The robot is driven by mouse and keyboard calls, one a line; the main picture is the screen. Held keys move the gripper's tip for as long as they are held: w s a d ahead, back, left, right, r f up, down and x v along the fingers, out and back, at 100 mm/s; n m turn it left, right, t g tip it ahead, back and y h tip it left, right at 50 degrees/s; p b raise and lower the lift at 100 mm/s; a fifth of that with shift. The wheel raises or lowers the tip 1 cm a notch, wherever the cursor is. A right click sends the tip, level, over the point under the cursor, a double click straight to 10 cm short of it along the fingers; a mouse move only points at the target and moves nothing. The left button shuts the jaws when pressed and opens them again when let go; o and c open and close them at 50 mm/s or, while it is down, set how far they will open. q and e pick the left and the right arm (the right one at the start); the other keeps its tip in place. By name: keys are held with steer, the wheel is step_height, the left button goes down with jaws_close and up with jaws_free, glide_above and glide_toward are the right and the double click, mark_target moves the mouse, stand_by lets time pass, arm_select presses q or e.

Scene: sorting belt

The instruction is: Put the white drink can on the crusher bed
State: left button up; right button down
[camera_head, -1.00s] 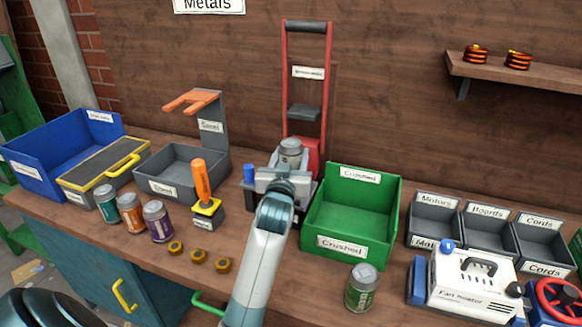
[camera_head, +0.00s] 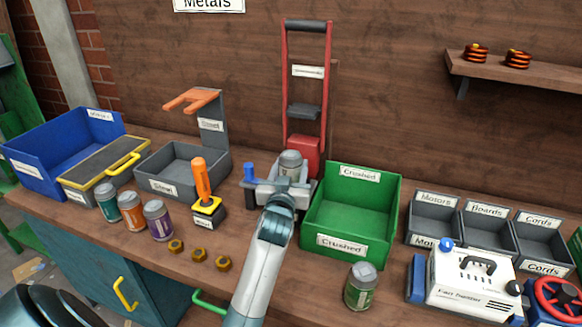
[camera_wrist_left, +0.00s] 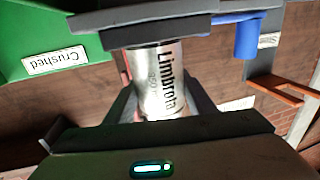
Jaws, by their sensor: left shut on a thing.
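The white drink can (camera_head: 291,162) is upright over the crusher, with its grey top showing above my left gripper (camera_head: 284,185). My left gripper is shut on the can's sides. In the left wrist view, which looks upside down, the can (camera_wrist_left: 160,85) shows dark lettering between the two fingers (camera_wrist_left: 155,100). The can's lower end is at the grey crusher bed (camera_wrist_left: 140,32); I cannot tell whether it touches. In the head view the gripper hides most of the bed. The red crusher frame (camera_head: 327,95) rises behind. My right gripper is not in view.
The green crushed bin (camera_head: 392,215) stands close on the right, and a blue lever (camera_head: 249,172) close on the left. A green can (camera_head: 361,290) stands at the front.

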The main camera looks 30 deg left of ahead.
arm_select(q)
steer(key=shift+f, duration=0.15)
steer(key=o, duration=1.1)
